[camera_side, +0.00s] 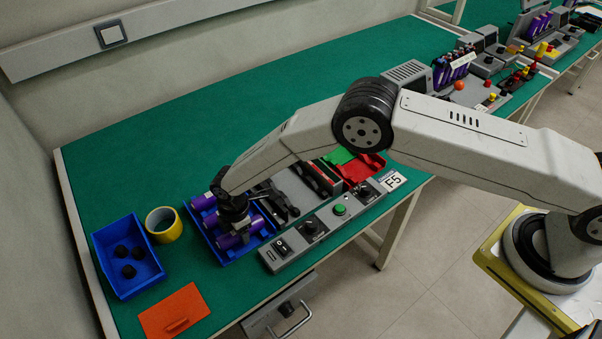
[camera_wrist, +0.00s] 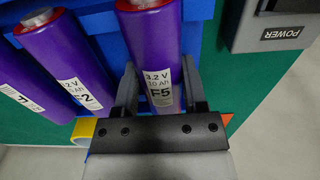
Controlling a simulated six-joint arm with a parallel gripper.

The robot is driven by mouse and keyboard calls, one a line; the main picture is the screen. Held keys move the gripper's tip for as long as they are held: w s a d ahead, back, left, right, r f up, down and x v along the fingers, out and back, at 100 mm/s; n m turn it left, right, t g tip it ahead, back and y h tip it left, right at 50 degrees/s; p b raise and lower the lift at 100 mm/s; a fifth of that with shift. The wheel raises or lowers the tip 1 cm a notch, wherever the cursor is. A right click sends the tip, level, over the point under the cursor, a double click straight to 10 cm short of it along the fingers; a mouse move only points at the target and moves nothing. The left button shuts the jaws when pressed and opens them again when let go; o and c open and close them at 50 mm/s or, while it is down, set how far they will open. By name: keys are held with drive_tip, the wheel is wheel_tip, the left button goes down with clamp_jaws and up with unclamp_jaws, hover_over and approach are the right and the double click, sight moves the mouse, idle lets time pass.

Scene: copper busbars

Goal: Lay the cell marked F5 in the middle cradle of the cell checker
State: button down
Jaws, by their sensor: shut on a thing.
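The purple cell marked F5 (camera_wrist: 150,40) lies between the two fingers of my gripper (camera_wrist: 158,78) in the wrist view, with its label facing the camera. My gripper (camera_side: 236,222) is shut on it at the blue cell tray (camera_side: 223,258) in the side view. Whether the cell still touches the tray floor I cannot tell. The cell checker (camera_side: 318,228) is the grey unit right of the tray, with a green button, dark knobs and a card reading F5 (camera_side: 393,181). Its cradles are partly hidden behind my arm.
Other purple cells, one marked 2 (camera_wrist: 72,75), lie beside F5 in the tray. A blue bin (camera_side: 105,240) with black round pieces, a yellow cup (camera_side: 164,226) and an orange plate (camera_side: 173,312) stand to the left. Red and green trays (camera_side: 365,168) sit behind the checker.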

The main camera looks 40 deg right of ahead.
drive_tip(key=shift+r, duration=0.2)
drive_tip(key=shift+r, duration=1.1)
drive_tip(key=shift+r, duration=0.1)
drive_tip(key=shift+r, duration=0.55)
wheel_tip(320, 180, up, 7)
drive_tip(key=w+d+t, duration=0.1)
drive_tip(key=w+d, duration=0.2)
drive_tip(key=d, duration=0.7)
drive_tip(key=w+d+t, duration=0.1)
drive_tip(key=w+d, duration=0.3)
drive_tip(key=d, duration=0.5)
drive_tip(key=shift+d+f, duration=0.2)
drive_tip(key=shift+f, duration=1)
drive_tip(key=shift+d+f, duration=0.2)
drive_tip(key=shift+f, duration=0.95)
drive_tip(key=shift+f, duration=0.15)
